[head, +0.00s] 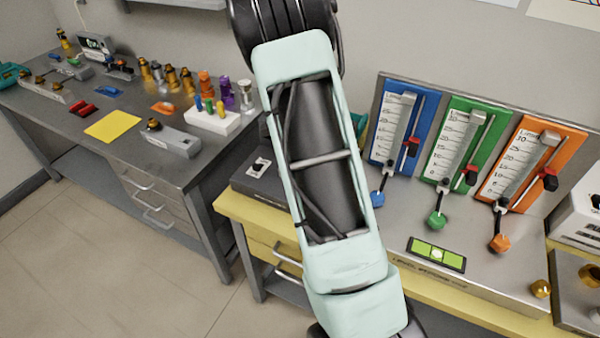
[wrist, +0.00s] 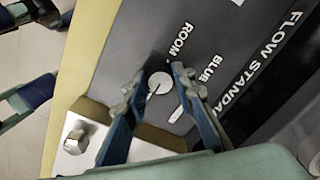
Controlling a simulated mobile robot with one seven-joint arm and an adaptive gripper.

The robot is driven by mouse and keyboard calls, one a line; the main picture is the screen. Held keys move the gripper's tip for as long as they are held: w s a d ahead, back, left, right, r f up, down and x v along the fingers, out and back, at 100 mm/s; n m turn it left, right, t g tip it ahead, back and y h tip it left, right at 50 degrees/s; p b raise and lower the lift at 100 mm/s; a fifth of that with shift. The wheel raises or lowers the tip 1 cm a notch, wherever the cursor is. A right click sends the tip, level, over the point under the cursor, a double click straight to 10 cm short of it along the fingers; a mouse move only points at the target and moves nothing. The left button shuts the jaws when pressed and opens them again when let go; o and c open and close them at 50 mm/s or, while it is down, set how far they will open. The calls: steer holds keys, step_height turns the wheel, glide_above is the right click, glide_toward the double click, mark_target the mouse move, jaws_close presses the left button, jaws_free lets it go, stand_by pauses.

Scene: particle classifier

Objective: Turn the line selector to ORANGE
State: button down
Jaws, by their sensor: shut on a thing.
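The line selector (wrist: 160,83) is a small round pale knob with a dark pointer line, on a dark grey panel (wrist: 140,35) in the wrist view. The labels ROOM and BLUE are printed beside it, with ROOM nearest its top. No ORANGE label shows. My gripper (wrist: 159,80) is shut on the knob, with one fingertip on either side of it. Which label the pointer indicates cannot be told. In the head view my arm covers the gripper and the selector.
Blue (head: 407,115), green (head: 462,130) and orange (head: 530,165) flow gauges stand on the bench at right, with coloured valves in front. In the wrist view, a silver plate with a hex knob (wrist: 75,140) sits close to my gripper.

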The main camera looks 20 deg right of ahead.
steer(key=c, duration=1.6)
jaws_free()
step_height(320, 180, up, 12)
